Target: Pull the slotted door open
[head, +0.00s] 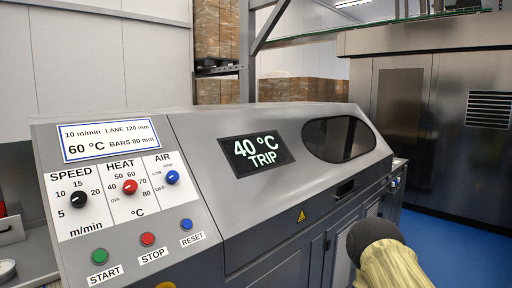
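The long grey machine fills the middle, with door panels low along its front. One narrow front panel (374,209) near the far end seems to carry slots, but it is small and partly hidden. A large steel cabinet at the right also has a panel with dark horizontal slots (489,108). I cannot tell which of these is the slotted door; neither looks open. My gripper is not in view. A rounded dark end on a pale yellowish shaft at the bottom right covers part of the machine's lower front.
The console (130,190) has knobs, buttons and a label reading 60 °C. A display (257,152) reads "40 °C TRIP". An oval dark window (338,139) is in the sloped cover. Blue floor (450,240) lies clear at the right. Stacked boxes (300,90) stand behind.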

